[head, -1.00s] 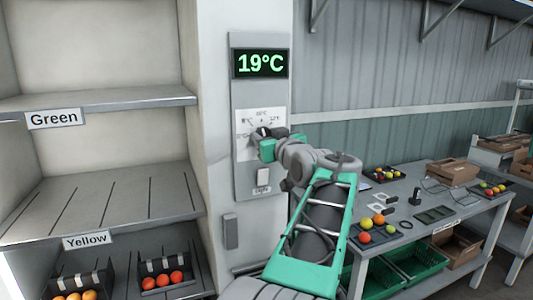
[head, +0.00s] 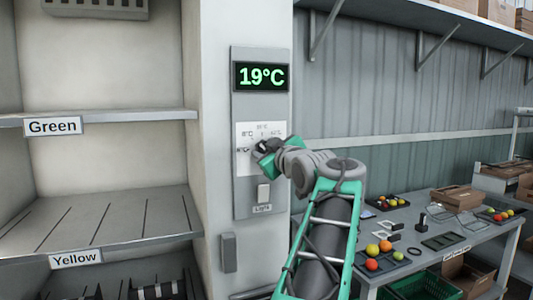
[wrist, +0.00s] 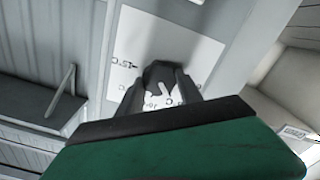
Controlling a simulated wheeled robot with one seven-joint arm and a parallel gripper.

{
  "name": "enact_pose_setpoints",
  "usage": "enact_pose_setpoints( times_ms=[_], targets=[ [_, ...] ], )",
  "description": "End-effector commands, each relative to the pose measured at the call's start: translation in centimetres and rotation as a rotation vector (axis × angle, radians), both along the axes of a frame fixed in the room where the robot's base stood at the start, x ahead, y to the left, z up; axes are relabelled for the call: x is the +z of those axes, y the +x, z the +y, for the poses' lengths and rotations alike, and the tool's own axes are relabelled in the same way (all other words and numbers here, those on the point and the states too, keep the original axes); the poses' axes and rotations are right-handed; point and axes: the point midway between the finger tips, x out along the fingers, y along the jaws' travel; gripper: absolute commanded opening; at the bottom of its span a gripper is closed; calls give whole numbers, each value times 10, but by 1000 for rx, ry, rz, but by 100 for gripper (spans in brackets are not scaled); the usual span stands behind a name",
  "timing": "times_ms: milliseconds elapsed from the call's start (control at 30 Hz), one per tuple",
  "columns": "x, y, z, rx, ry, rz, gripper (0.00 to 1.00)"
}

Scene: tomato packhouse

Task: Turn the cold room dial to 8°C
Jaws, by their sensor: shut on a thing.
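The cold room dial is a dark knob (wrist: 161,74) on a white scale plate (head: 246,133) with printed temperature marks. Above it, on the same grey wall panel, a display (head: 262,76) reads 19°C in green. My gripper (head: 262,147) is at the plate and covers most of the dial in the head view. In the wrist view, my gripper's two dark fingers (wrist: 160,88) are shut on the knob from both sides. Some scale marks are hidden by the gripper, and the knob's pointer cannot be made out.
A light switch (head: 263,192) sits below the dial. A grey box (head: 229,252) is on the pillar. Shelves labelled Green (head: 53,126) and Yellow (head: 76,259) stand left. A worktable (head: 410,240) with tomatoes and trays stands right.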

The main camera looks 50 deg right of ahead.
Motion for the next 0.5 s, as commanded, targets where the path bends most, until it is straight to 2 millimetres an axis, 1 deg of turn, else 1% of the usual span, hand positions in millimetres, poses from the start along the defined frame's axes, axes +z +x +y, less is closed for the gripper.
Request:
enact_pose_setpoints(
  times_ms=[200, 233, 500],
  targets=[
    [-1, 0, 0, 0, 2, 1, 2],
    [-1, 0, 0, 0, 3, 1, 43],
    [0, 0, 0, -1, 2, 0, 64]
  ],
)
